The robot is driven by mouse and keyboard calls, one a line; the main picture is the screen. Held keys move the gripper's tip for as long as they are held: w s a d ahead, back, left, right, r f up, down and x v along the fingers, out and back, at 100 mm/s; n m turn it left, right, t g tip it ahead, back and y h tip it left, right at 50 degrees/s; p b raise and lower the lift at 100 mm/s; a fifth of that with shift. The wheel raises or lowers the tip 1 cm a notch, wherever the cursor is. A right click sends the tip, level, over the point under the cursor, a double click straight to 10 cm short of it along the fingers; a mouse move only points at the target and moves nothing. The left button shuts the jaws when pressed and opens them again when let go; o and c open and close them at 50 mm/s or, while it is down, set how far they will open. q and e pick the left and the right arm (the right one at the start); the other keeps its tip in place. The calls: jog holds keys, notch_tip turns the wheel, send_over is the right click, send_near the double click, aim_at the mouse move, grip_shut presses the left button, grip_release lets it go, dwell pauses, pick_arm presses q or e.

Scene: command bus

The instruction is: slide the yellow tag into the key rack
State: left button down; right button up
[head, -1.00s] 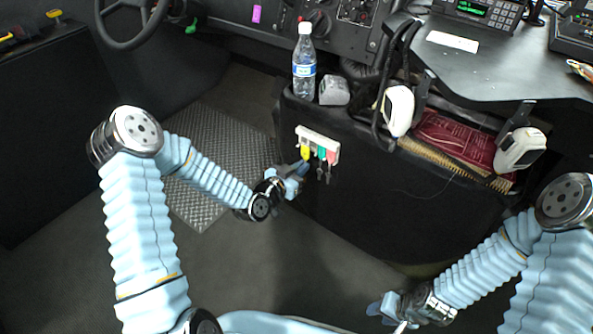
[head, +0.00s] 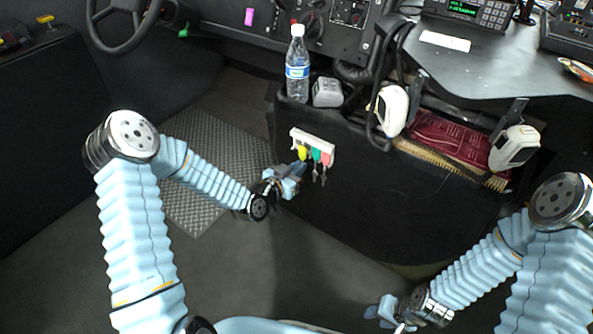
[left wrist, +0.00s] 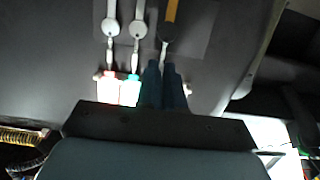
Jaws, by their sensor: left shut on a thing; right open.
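The white key rack (head: 313,138) is on the dark side panel, with a teal tag (head: 315,155) and a red tag (head: 326,158) under it, keys hanging below them. The yellow tag (head: 302,153) is at the rack's left end, just above my left gripper (head: 298,167). In the left wrist view my left gripper (left wrist: 164,86) is shut, its fingers hiding the yellow tag, beside the teal tag (left wrist: 130,90) and red tag (left wrist: 109,88). Whether the yellow tag is seated in its slot cannot be told. My right gripper (head: 375,311) is open, low at right, away from the rack.
A water bottle (head: 297,65) and a grey block (head: 327,92) stand on the ledge above the rack. Two white handheld devices (head: 391,110) (head: 514,148) hang to the right. The floor (head: 240,245) in front is clear.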

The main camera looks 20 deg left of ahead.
dwell(0.4)
pick_arm(q)
jog(key=shift+b, duration=0.35)
jog(key=shift+w+f, duration=0.1)
jog(key=shift+w, duration=0.05)
jog(key=shift+w+d+b, duration=0.2)
jog(key=shift+w+b, duration=0.1)
jog(key=shift+b, duration=0.1)
jog(key=shift+w, duration=0.1)
dwell(0.5)
jog(key=shift+w+d+b, duration=0.1)
jog(key=shift+w+b, duration=0.2)
jog(key=shift+b, duration=0.15)
